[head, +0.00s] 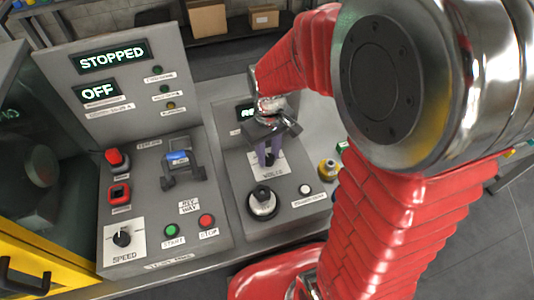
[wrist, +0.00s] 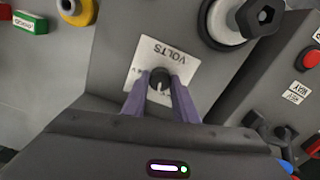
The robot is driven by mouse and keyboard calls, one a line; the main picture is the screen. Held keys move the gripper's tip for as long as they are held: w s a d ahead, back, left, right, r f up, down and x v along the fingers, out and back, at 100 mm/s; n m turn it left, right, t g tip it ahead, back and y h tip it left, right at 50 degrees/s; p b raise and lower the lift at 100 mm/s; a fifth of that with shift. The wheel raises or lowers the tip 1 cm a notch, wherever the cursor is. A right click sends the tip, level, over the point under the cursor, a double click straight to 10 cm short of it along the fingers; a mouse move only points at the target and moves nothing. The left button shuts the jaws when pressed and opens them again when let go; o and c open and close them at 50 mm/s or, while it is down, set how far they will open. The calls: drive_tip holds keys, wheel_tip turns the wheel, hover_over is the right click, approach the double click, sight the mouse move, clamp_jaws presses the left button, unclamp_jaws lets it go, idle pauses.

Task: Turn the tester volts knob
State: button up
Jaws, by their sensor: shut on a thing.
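The tester (head: 235,165) is a grey sloped box in the middle of the head view, its display (head: 245,112) partly hidden by my arm. The volts knob (wrist: 159,78) is small and black with a pale pointer mark, on a white plate (wrist: 182,62) lettered VOLTS. My gripper (head: 268,158) comes down over that plate in the head view, where its fingers mostly hide the knob. In the wrist view the purple fingers of my gripper (wrist: 160,92) stand on either side of the knob and are shut on it.
A large round black knob (head: 263,201) and a white button (head: 305,189) sit below the plate. A yellow-ringed part (head: 327,169) stands at the right. The left panel (head: 145,190) carries a blue-marked lever (head: 178,158), red and green buttons and a speed dial (head: 122,238).

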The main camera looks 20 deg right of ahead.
sight(269, 157)
drive_tip(key=m, duration=0.4)
drive_tip(key=shift+s+m, duration=0.1)
drive_tip(key=shift+m, duration=0.2)
drive_tip(key=m, duration=0.4)
idle(0.3)
drive_tip(key=o, duration=1.1)
drive_tip(key=shift+c, duration=0.2)
drive_tip(key=shift+r, duration=0.15)
wheel_tip(269, 157, up, 14)
drive_tip(key=shift+f, duration=0.25)
